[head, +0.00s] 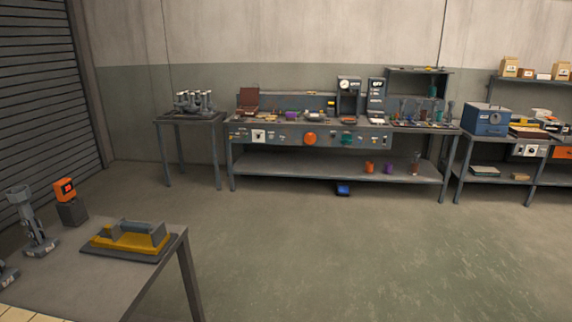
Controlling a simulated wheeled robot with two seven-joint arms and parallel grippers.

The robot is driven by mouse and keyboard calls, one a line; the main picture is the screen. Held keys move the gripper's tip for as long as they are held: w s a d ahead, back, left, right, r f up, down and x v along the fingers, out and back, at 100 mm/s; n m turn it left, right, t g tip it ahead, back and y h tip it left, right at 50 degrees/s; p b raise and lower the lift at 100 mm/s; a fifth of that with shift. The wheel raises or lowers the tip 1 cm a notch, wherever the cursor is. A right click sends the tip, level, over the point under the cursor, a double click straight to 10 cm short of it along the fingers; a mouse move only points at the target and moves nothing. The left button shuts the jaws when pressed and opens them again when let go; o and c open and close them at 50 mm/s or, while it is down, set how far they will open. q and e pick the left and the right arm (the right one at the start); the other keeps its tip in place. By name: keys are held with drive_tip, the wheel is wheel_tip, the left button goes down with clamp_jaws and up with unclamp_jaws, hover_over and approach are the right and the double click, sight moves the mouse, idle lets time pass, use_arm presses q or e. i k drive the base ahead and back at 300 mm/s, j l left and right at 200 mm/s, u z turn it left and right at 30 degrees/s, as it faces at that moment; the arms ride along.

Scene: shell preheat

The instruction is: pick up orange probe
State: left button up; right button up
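An orange device with a small dark face (65,189) stands upright in a dark grey block (72,213) at the back left of the near table; it looks like the orange probe. The near table (95,285) is grey and fills the lower left. Neither of my grippers shows in the head view, and nothing is seen touching the orange device.
A grey upright fixture (36,228) stands left of the device. A yellow and grey tool (130,238) lies on a dark plate to its right. A long workbench (310,133) and a small table (190,117) stand at the wall. The floor (350,250) between is mostly clear.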

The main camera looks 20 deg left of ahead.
sight(64, 191)
drive_tip(key=i+u, duration=0.3)
drive_tip(key=u, duration=0.2)
drive_tip(key=i+u, duration=0.3)
drive_tip(key=u, duration=0.15)
drive_tip(key=i+l+u, duration=0.25)
drive_tip(key=u, duration=0.25)
drive_tip(key=i+l+u, duration=0.3)
drive_tip(key=u, duration=0.15)
